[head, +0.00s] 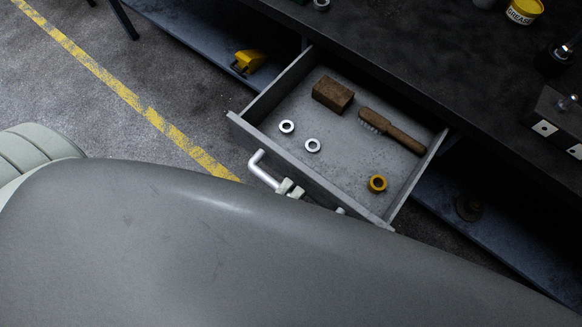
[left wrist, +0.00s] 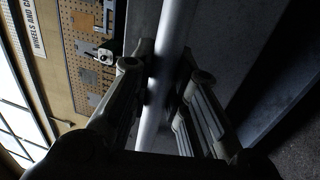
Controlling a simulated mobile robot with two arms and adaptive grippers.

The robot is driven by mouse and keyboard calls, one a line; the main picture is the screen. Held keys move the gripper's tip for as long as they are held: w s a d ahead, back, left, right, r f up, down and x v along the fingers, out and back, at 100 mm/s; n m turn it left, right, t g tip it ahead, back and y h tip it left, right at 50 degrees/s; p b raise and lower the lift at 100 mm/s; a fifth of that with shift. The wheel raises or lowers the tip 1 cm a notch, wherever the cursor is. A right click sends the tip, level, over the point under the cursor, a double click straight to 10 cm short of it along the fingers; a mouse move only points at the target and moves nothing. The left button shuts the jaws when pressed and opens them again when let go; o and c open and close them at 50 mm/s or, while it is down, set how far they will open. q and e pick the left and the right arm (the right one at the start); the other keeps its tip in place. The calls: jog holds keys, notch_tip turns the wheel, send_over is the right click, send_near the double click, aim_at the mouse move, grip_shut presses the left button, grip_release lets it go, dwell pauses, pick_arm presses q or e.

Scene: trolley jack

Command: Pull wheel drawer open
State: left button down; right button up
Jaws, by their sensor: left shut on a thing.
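The wheel drawer (head: 262,139) is pulled well out from under the dark workbench in the head view, with its inside showing. Its pale bar handle (head: 257,163) runs along the front. My left gripper (head: 291,188) is at the handle, mostly hidden behind my grey arm. In the left wrist view the handle (left wrist: 170,35) passes between the fingers of my left gripper (left wrist: 160,78), which is shut on it. My right gripper is not in view.
The drawer holds a brown block (head: 333,94), a brush (head: 392,130), two metal rings (head: 312,145) and a yellow ring (head: 377,183). A yellow object (head: 250,61) sits on the low shelf. A grease tin (head: 524,11) stands on the bench (head: 430,60). Floor at left is clear.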

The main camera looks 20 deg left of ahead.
pick_arm(q)
jog(key=shift+f, duration=0.1)
jog(key=c, duration=1.4)
grip_release()
jog(key=shift+o, duration=0.2)
jog(key=v, duration=1.2)
